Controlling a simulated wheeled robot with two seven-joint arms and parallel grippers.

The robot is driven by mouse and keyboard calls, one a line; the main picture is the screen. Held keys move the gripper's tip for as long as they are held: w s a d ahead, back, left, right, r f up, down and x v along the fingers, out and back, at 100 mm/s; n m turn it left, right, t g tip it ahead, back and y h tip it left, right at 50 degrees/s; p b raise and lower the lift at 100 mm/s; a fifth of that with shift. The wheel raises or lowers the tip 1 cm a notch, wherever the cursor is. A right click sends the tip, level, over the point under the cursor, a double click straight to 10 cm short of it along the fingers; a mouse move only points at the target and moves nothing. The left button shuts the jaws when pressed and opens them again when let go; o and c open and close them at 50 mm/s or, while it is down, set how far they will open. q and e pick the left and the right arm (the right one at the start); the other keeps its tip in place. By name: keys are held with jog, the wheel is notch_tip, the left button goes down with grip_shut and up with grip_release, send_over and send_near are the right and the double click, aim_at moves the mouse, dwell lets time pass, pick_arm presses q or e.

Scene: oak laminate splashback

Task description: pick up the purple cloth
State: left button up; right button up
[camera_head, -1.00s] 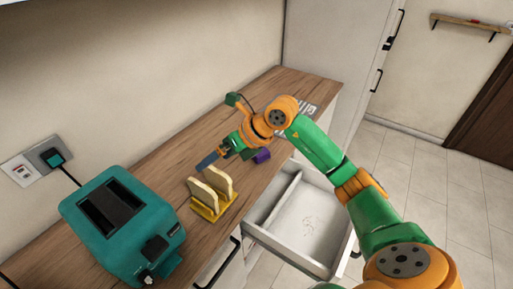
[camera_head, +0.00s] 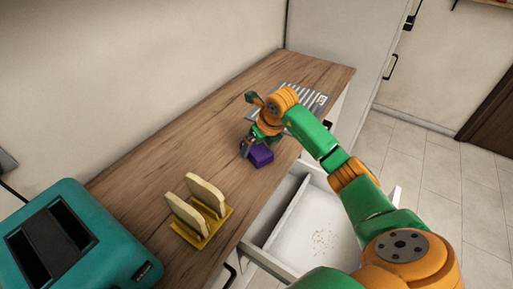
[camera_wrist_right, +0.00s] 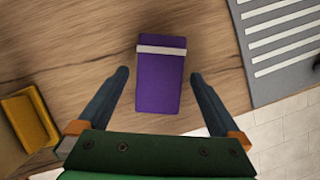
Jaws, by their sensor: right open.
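The purple cloth (camera_head: 259,155) is a small folded bundle on the wooden counter, near its front edge. In the right wrist view the cloth (camera_wrist_right: 160,80) has a pale band across it near its far end. My right gripper (camera_head: 246,148) is over the counter at the cloth. In the right wrist view its two fingers are apart, one on each side of the cloth's near end, with gaps and nothing held. I cannot tell the exact height of the fingertips above the counter. My left gripper is not in view.
A yellow rack (camera_head: 205,228) with bread slices stands nearer on the counter, beside a teal toaster (camera_head: 70,240). A grey ridged mat or rack (camera_head: 305,98) lies beyond the cloth. An open white drawer (camera_head: 318,232) juts out below the counter's front edge.

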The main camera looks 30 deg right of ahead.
jog(key=shift+w+f, duration=0.25)
jog(key=shift+f, duration=0.25)
jog(key=shift+s, duration=0.15)
jog(key=shift+f, duration=0.2)
